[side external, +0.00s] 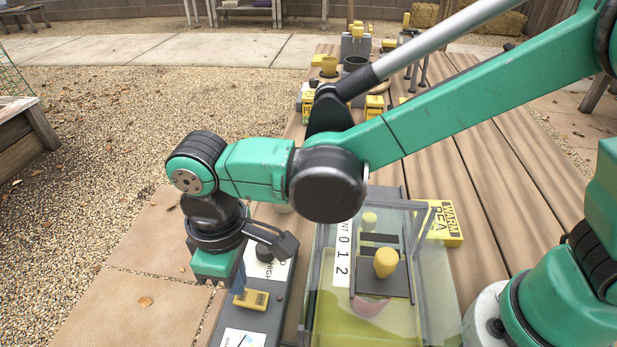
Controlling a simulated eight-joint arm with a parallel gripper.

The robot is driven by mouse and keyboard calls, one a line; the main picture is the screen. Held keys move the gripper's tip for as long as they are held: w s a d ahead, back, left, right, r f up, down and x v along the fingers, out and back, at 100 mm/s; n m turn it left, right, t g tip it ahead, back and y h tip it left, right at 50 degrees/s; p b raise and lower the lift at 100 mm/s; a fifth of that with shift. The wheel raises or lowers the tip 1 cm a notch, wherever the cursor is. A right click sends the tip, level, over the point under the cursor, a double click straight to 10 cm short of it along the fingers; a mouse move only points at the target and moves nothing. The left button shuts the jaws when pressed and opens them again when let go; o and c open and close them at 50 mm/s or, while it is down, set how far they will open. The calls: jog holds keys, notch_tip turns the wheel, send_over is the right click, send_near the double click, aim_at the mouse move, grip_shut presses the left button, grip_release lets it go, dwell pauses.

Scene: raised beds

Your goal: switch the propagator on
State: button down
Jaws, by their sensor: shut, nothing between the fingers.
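The propagator (335,318) is a clear-sided box with a yellow-green inside, in the lower middle of the side external view. A strip on it reads 0 1 2, and a yellow knob (386,261) stands on its dark sliding panel. A long grey control box (262,322) lies to its left, with a yellow rocker-like part (251,299), a dark dial (264,252) and white labels. My gripper (239,284) points down over the control box, close to the yellow part. It is shut and empty. Whether it touches the yellow part I cannot tell; my wrist hides part of the box.
A yellow packet marked WARM PEA (440,224) lies right of the propagator. Yellow packets (374,107), pots (329,66) and a grey block (355,48) stand farther back on the planks. Bare planks (470,165) are clear at the right. Paving (130,305) lies at the left.

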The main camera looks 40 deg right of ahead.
jog(key=shift+f, duration=1.2)
dwell(0.6)
jog(key=shift+r, duration=3.55)
jog(key=shift+w+d+r, duration=0.1)
jog(key=shift+w+d, duration=0.05)
jog(key=shift+d, duration=0.15)
jog(key=d+r+m+t, duration=0.2)
jog(key=d+m+t, duration=0.5)
jog(key=d, duration=1.7)
jog(key=shift+s+d+r+m, duration=0.15)
jog(key=shift+s+m, duration=0.15)
jog(key=shift+m, duration=0.7)
